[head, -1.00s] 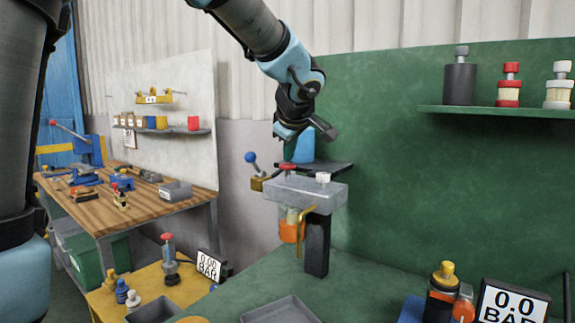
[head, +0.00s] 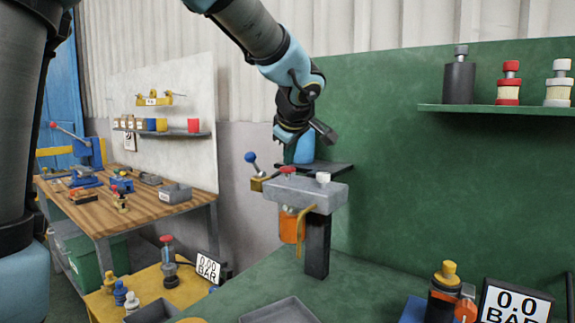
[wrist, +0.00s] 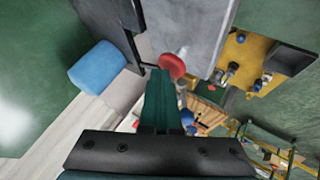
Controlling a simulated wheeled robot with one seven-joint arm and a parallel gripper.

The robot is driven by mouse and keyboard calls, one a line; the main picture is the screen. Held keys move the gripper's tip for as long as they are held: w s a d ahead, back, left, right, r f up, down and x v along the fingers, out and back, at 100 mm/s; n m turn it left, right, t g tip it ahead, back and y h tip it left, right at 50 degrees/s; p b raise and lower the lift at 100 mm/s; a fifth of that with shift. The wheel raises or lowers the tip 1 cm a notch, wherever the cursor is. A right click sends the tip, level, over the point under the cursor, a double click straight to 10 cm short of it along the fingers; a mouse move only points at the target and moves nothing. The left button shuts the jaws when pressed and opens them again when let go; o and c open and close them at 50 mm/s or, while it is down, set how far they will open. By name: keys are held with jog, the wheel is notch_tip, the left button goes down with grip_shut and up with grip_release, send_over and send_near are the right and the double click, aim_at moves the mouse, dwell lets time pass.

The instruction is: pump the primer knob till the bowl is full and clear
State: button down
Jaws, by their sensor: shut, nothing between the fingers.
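The red knob (head: 288,170) stands on top of the grey filter head (head: 305,192); I take it as the primer knob. It also shows in the wrist view (wrist: 171,65), just beyond my fingertips. The bowl (head: 290,228) hangs under the head and looks orange; I cannot tell whether its contents are clear. My gripper (head: 284,138) is shut and empty above the red knob. In the wrist view its closed fingers (wrist: 160,75) end close beside the knob; I cannot tell whether they touch it. A white knob (head: 323,177) sits to the right on the head.
A blue cylinder (head: 303,149) stands behind the head on a dark ledge. A lever with a blue ball (head: 250,157) sticks out at the left. A grey tray (head: 280,312) and a pressure display (head: 515,303) are on the green bench.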

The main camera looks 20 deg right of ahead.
aim_at(289, 168)
jog(key=shift+f+b, duration=0.3)
jog(key=shift+r, duration=0.1)
dwell(0.4)
jog(key=shift+r+p, duration=0.65)
jog(key=shift+r, duration=0.7)
jog(key=shift+r, duration=0.1)
notch_tip(289, 168, up, 5)
jog(key=shift+f+p, duration=0.1)
jog(key=shift+p, duration=0.9)
